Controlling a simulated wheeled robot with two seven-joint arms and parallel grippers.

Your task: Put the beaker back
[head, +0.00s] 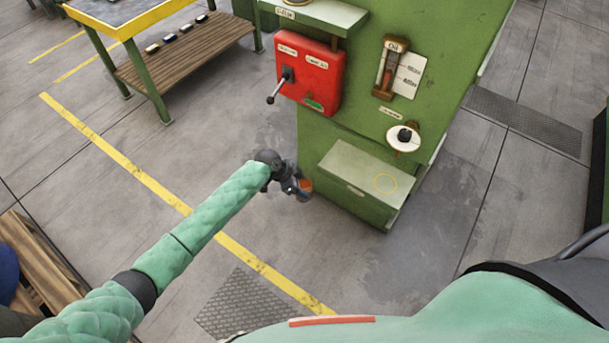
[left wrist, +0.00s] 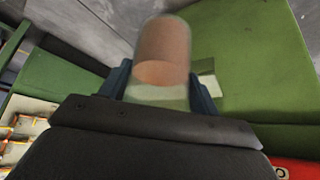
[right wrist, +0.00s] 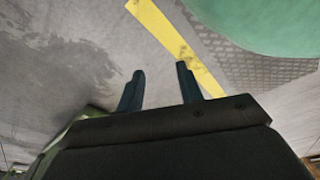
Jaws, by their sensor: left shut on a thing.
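The beaker (left wrist: 162,60) is a clear cylinder with an orange-brown content, seen between the two fingers in the left wrist view. My left gripper (head: 298,190) is shut on it, beside the left side of the green machine's lower part; the beaker's orange (head: 306,185) shows at the fingertips in the head view. The green machine (head: 440,60) has a low shelf (head: 365,170) with a yellow ring marked on its top. The shelf is bare and lies to the right of the gripper. My right gripper (right wrist: 160,88) is open and empty over the floor; it is not seen in the head view.
A red box with a black lever (head: 309,75) is on the machine above the low shelf. An oil gauge (head: 391,68) and a white round dial (head: 404,138) are right of it. A yellow-edged table (head: 128,25) stands back left. The floor between is clear.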

